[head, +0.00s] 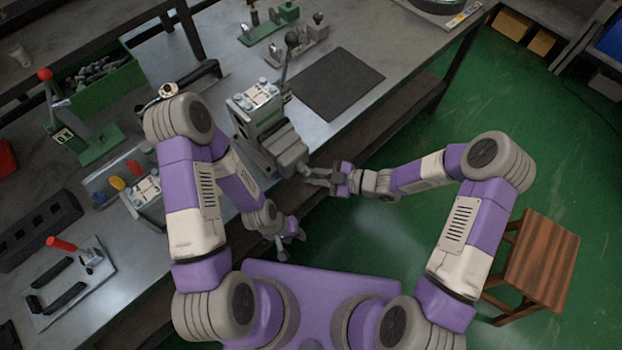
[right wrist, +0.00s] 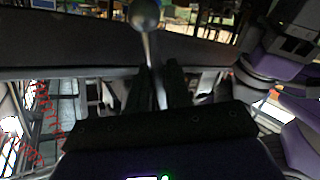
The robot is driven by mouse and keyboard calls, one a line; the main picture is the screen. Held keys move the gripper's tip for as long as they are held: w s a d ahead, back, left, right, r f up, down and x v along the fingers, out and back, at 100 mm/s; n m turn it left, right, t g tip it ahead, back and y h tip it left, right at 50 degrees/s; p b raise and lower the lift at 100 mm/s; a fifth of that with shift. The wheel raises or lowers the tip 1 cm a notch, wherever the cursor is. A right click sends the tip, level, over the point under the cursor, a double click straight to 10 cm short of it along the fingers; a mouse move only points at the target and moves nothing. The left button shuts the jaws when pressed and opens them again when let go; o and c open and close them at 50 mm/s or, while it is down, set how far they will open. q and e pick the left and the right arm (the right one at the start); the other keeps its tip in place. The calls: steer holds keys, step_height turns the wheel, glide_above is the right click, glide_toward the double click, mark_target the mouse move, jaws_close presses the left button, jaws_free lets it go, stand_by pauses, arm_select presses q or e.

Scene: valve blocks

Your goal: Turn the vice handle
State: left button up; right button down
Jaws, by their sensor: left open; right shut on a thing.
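The grey vice (head: 284,150) stands at the front edge of the metal workbench, near the middle of the head view. My right gripper (head: 320,178) is at the vice's front, just off the bench edge. In the right wrist view its dark fingers (right wrist: 156,85) are shut on the vice handle (right wrist: 151,50), a metal rod with a ball end pointing away from the gripper. The handle is mostly hidden in the head view. My left gripper (head: 290,232) is open and empty, hanging low in front of the bench, apart from the vice.
A valve block with a black-knobbed lever (head: 290,50) stands behind the vice. A dark mat (head: 336,84) lies to its right. A green bin (head: 100,85) and a red-handled clamp (head: 75,250) are on the left. A wooden stool (head: 542,258) stands at right on the green floor.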

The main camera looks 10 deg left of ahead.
steer(key=shift+w+d+r+n+h, duration=0.35)
steer(key=shift+w+n+h, duration=0.15)
steer(key=shift+n, duration=0.1)
steer(key=c, duration=1.3)
jaws_free()
steer(key=shift+o, duration=0.2)
steer(key=p+v, duration=0.1)
steer(key=v, duration=0.6)
steer(key=shift+s+d, duration=0.25)
steer(key=shift+d, duration=0.05)
